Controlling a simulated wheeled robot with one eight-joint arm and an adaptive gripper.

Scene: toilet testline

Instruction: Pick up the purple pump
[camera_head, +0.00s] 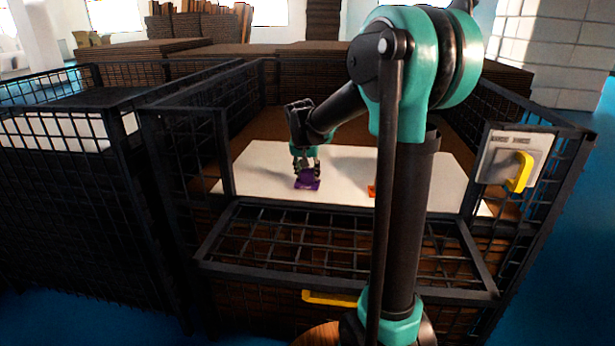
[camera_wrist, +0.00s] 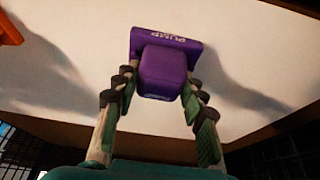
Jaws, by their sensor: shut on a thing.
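The purple pump (camera_head: 307,183) is at the white board in the cage, left of my arm's upright link. In the wrist view the purple pump (camera_wrist: 163,70) shows a flat plate with the word "PUMP" and a rounded block in front of it. My gripper (camera_head: 306,170) is above the pump in the head view, pointing down. In the wrist view my gripper (camera_wrist: 160,88) has one finger on each side of the block and is shut on it. I cannot tell whether the pump touches the board.
An orange thing (camera_head: 372,190) lies on the white board (camera_head: 345,165), partly hidden by my arm; it also shows in the wrist view (camera_wrist: 8,30). Dark mesh cage walls (camera_head: 190,140) surround the board. A yellow-handled box (camera_head: 518,165) is mounted at the right.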

